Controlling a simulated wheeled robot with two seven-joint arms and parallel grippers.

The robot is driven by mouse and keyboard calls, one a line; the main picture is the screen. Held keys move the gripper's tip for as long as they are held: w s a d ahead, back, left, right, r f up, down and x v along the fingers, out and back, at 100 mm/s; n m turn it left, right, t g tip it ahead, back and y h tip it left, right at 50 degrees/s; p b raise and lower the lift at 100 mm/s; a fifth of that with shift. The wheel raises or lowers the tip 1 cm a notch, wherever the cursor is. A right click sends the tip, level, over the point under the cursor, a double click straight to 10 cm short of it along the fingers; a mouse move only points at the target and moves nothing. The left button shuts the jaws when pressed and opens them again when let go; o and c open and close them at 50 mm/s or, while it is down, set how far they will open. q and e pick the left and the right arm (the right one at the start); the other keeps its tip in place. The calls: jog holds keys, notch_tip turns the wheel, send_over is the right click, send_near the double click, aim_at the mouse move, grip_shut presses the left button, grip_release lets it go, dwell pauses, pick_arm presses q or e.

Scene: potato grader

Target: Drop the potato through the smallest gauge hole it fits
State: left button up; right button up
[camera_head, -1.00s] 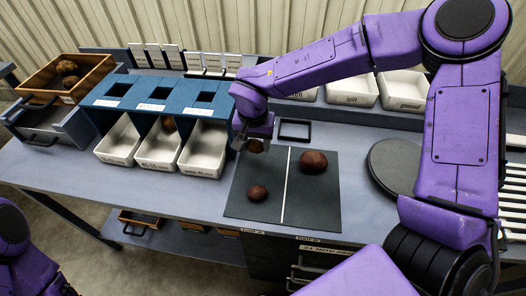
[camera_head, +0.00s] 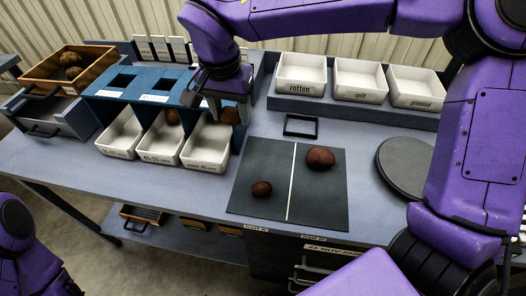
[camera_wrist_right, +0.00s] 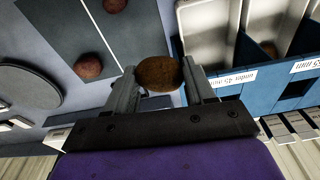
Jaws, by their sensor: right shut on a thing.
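My right gripper (camera_head: 220,108) is shut on a brown potato (camera_head: 230,116), held in front of the right end of the blue gauge box (camera_head: 92,94). The right wrist view shows the potato (camera_wrist_right: 160,73) between both fingers. Two square holes show in the box top, the left (camera_head: 122,82) and the middle (camera_head: 161,86); my gripper and wrist cover the right part. White trays stand below: left (camera_head: 113,151), middle (camera_head: 160,158) and right (camera_head: 205,166). A potato (camera_head: 172,117) lies in the middle tray. My left gripper is out of view.
A dark mat (camera_head: 262,160) with a white dividing line holds a small potato (camera_head: 261,189) and a larger one (camera_head: 320,158). Labelled bins, including rotten (camera_head: 300,86), stand at the back right. A wooden crate (camera_head: 98,66) holds potatoes. A round grey disc (camera_head: 408,168) lies right.

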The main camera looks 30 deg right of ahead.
jog(key=s+d+f+m, duration=0.2)
jog(key=s+f+m, duration=0.1)
jog(key=s, duration=0.3)
jog(key=s+d+f+m, duration=0.2)
jog(key=s+f, duration=0.1)
jog(key=s, duration=0.3)
jog(key=p, duration=0.3)
send_over(269, 156)
jog(key=f, duration=0.9)
jog(key=shift+s+a+f, duration=0.1)
jog(key=shift+s+a, duration=0.05)
jog(key=shift+s, duration=0.05)
notch_tip(269, 156, down, 3)
jog(key=shift+r, duration=0.15)
jog(key=shift+w+f, duration=0.1)
jog(key=shift+f, duration=0.2)
jog(key=shift+f, duration=0.2)
jog(key=o, duration=1)
